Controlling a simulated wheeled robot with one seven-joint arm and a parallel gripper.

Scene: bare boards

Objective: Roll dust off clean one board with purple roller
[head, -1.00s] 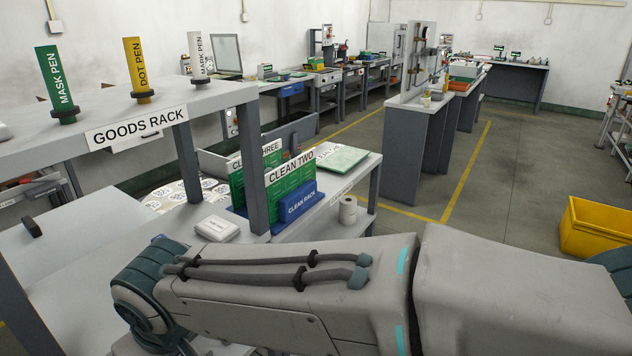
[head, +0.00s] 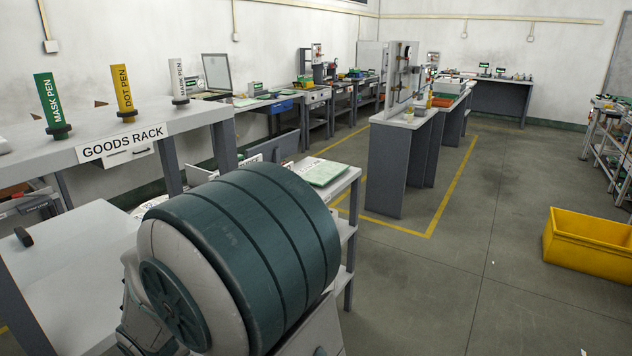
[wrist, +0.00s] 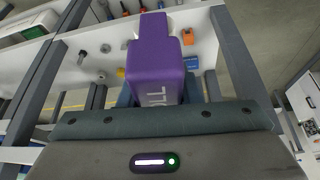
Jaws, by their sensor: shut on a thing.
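A purple block-like thing with white lettering (wrist: 160,60), which I take to be the purple roller, sits between the fingers of my gripper (wrist: 160,92) in the wrist view. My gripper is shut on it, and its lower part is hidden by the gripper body. The roller's working face cannot be made out. In the head view, a pale green board (head: 322,172) lies flat on the bench behind my arm. The clean rack and its upright boards are hidden by my arm now. My gripper is outside the head view.
The goods rack (head: 122,142) stands at left with green, yellow and white pen holders on top. A grey bench surface (head: 75,250) lies below it. A yellow bin (head: 588,246) stands on the floor at right.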

